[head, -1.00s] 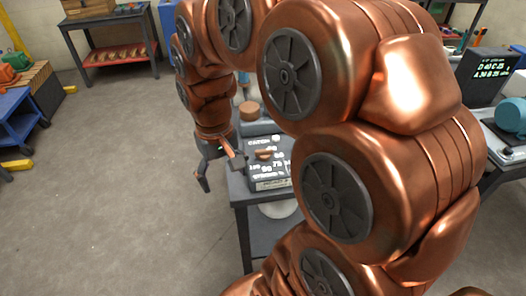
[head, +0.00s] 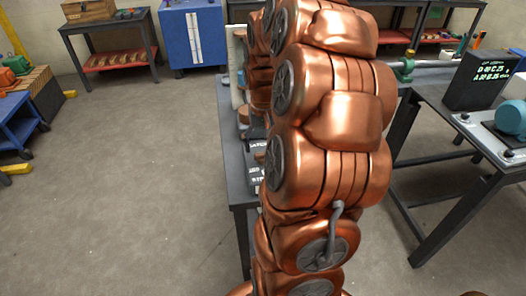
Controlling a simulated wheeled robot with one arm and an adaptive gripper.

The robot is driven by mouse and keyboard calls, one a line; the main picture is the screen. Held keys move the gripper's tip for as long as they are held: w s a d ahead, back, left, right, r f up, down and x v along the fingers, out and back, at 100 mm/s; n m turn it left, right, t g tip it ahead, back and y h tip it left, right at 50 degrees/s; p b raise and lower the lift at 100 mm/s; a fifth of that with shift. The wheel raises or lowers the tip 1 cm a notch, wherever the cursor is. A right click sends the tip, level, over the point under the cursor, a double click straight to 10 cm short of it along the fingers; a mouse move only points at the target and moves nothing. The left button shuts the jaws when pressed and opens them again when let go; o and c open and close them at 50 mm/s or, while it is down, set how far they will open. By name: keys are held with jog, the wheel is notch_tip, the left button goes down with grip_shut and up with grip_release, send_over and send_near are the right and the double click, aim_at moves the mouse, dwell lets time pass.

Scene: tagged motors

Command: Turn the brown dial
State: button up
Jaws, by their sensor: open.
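The dark box with white lettering (head: 254,181) stands on the grey table, mostly hidden behind my copper arm. A small brown piece, apparently the brown dial (head: 259,155), just shows on top of the box at the edge of my arm. Its turn angle cannot be made out. My gripper is hidden behind my arm links, so its place relative to the dial cannot be seen.
A brown round part (head: 243,116) stands farther back on the grey table (head: 232,165). At the right, another table holds a dark display (head: 482,80) and a teal motor (head: 511,117). A blue cabinet (head: 193,37) stands behind.

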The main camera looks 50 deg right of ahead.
aim_at(263, 153)
jog(key=shift+f+p, duration=0.35)
jog(key=shift+f, duration=1.55)
jog(key=c, duration=1.2)
